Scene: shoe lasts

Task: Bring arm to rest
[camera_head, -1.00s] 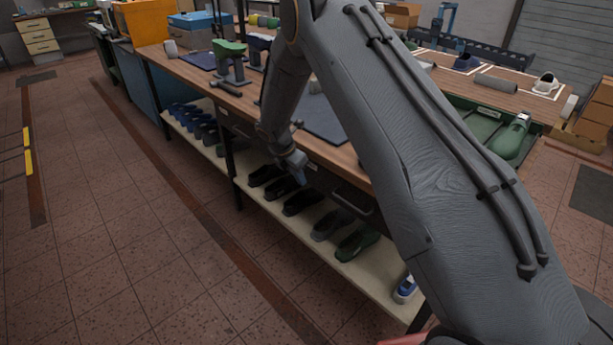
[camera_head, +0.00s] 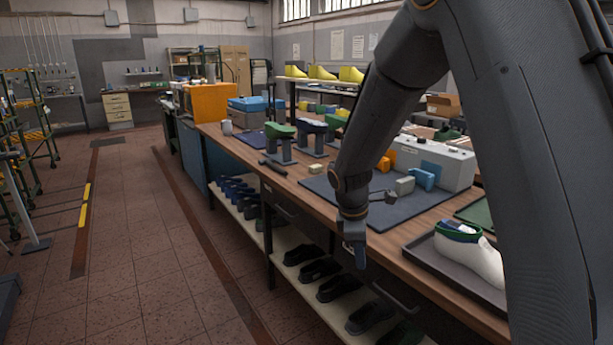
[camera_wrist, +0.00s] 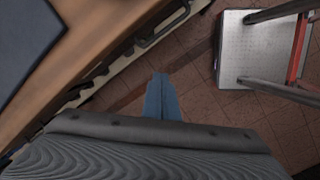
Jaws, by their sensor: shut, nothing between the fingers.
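My gripper (camera_head: 360,256) hangs pointing down just off the front edge of the long wooden workbench (camera_head: 420,283) in the head view. Its blue fingers are together with nothing between them. In the wrist view the gripper (camera_wrist: 161,77) shows as a blue wedge above the tiled floor, apart from the bench edge. My arm reaches in from the upper right and covers part of the bench's right side.
A dark mat (camera_head: 385,213) with small blocks lies on the bench. A white shoe last with a green rim (camera_head: 468,256) sits in a dark tray. Several dark shoes line the lower shelf. A metal step platform (camera_wrist: 240,50) stands on the floor.

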